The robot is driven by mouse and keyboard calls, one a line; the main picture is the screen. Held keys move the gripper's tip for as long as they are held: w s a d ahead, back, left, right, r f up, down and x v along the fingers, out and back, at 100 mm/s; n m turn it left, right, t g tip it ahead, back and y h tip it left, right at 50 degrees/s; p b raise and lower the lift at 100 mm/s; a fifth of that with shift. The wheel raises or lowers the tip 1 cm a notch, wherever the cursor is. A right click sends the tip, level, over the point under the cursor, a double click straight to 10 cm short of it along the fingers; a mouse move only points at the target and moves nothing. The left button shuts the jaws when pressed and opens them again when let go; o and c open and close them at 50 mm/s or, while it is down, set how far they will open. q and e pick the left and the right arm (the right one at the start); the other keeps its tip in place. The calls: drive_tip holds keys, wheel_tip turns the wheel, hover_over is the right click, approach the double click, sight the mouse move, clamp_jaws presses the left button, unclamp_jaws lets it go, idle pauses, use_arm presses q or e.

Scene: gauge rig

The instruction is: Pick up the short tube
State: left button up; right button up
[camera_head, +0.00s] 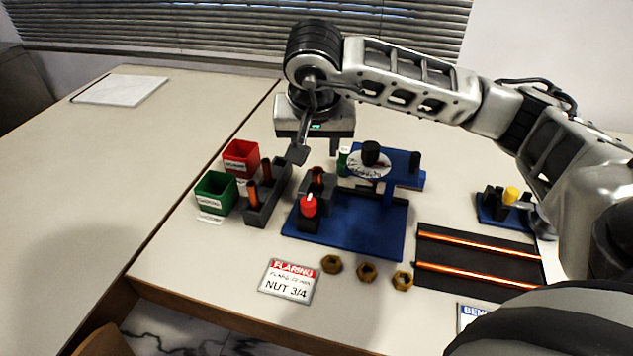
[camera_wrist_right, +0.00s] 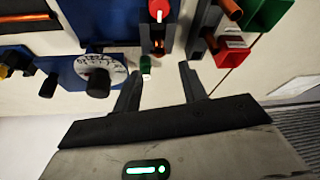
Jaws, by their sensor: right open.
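Two short copper tubes stand upright in a dark grey rack (camera_head: 262,205), one nearer (camera_head: 252,194) and one farther back (camera_head: 266,168). I cannot tell which is the shorter. In the right wrist view the tubes show at the top right, one (camera_wrist_right: 230,9) and another (camera_wrist_right: 209,38). My right gripper (camera_head: 318,152) is open and empty, above the table just right of the rack's far end. In the wrist view its fingers (camera_wrist_right: 160,84) are apart with nothing between them; the tubes lie beyond and to the right. My left gripper is not in view.
A blue rig (camera_head: 350,238) with a red knob (camera_head: 308,206) and a round dial (camera_head: 367,166) stands right of the rack. Red (camera_head: 241,157) and green (camera_head: 215,193) bins stand left. Long copper tubes lie on a black mat (camera_head: 475,262). Several brass nuts (camera_head: 367,271) lie in front.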

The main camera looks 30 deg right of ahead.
sight(317, 171)
drive_tip(key=x, duration=0.4)
drive_tip(key=p+x, duration=0.1)
drive_tip(key=x, duration=0.4)
drive_tip(key=shift+d+f, duration=0.1)
clamp_jaws()
